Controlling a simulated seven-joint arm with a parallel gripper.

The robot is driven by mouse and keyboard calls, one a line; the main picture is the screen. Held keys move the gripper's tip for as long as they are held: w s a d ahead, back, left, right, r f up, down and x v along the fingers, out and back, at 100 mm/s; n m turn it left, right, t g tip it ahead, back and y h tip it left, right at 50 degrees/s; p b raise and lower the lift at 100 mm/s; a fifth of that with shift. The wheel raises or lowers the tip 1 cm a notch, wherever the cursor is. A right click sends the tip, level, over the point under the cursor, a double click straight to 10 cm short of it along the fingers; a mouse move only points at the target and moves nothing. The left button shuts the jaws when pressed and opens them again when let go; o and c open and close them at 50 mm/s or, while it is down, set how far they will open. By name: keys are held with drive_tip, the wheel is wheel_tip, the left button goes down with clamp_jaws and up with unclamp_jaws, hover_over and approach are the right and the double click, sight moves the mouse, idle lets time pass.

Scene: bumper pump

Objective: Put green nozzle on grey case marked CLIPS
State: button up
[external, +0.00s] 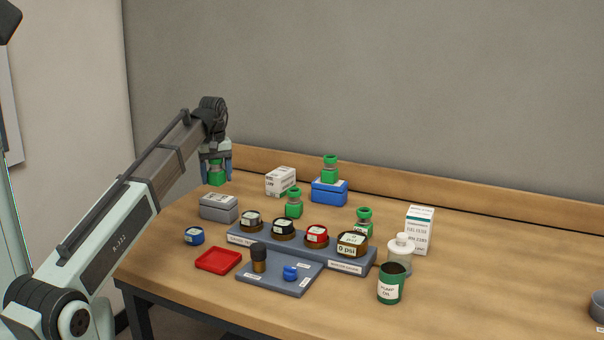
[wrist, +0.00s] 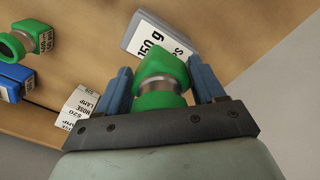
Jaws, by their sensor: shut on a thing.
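My gripper (external: 216,168) is shut on a green nozzle (external: 216,179) with a grey metal band. It holds the nozzle in the air, above and slightly behind the grey case (external: 218,208). In the wrist view the held nozzle (wrist: 160,80) sits between the two blue fingers of my gripper (wrist: 163,86). The grey case (wrist: 148,38) lies beyond it, with a label showing "150 g" and a word ending in S; the rest is hidden by the nozzle. The top of the case is bare in the external view.
Another green nozzle (external: 330,169) stands on a blue case (external: 329,193). Two more stand on the table, left (external: 294,204) and right (external: 364,220). A white box (external: 280,181) is behind the grey case. A gauge rack (external: 290,247), red tray (external: 219,260) and blue cap (external: 194,236) are in front.

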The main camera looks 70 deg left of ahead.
sight(217, 186)
drive_tip(key=shift+f, duration=2.1)
drive_tip(key=shift+f, duration=0.15)
drive_tip(key=o, duration=1.2)
wheel_tip(217, 186, up, 12)
drive_tip(key=shift+r, duration=0.15)
